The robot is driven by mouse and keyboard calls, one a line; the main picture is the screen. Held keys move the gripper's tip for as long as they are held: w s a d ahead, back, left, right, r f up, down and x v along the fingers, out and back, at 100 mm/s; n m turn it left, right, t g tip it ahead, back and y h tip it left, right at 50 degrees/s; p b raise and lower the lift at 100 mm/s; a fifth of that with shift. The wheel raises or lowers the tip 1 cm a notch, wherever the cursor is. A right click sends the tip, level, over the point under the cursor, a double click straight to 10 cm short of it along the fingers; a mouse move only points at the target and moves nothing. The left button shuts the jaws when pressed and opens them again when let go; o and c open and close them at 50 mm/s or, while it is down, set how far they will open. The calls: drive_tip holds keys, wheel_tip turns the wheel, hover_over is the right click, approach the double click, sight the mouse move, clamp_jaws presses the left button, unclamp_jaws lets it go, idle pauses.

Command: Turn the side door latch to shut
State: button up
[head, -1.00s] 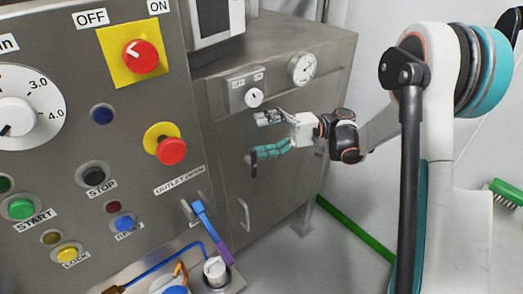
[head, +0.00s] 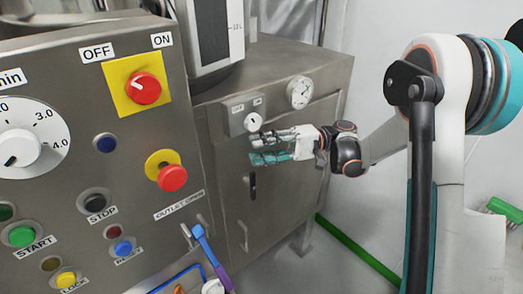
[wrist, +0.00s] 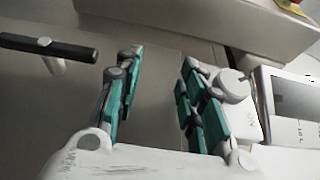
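The side door latch (head: 252,186) is a black bar handle on the grey cabinet's side door. It stands upright in the head view. In the wrist view the latch (wrist: 45,46) lies across the upper left, outside the fingers. My gripper (head: 256,147) is just above the latch in the head view, its fingers pointing left. In the wrist view my gripper (wrist: 163,60) has its teal-padded fingers apart, with nothing between them. No contact with the latch shows in the wrist view.
A switch box with a round knob (head: 253,122) is close above my fingers; the knob (wrist: 231,86) also shows beside the right finger. A gauge (head: 300,92) is above right. A door pull (head: 243,236) is below. The button panel (head: 130,190) fills the left.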

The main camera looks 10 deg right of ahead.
drive_tip(key=s+d+r+p, duration=0.1)
drive_tip(key=s+r+p, duration=0.1)
drive_tip(key=r, duration=0.4)
drive_tip(key=s+d+r+p, duration=0.2)
drive_tip(key=r+p, duration=0.3)
drive_tip(key=r, duration=0.1)
idle(1.0)
drive_tip(key=shift+s, duration=0.1)
drive_tip(key=shift+a+r, duration=0.1)
idle(0.3)
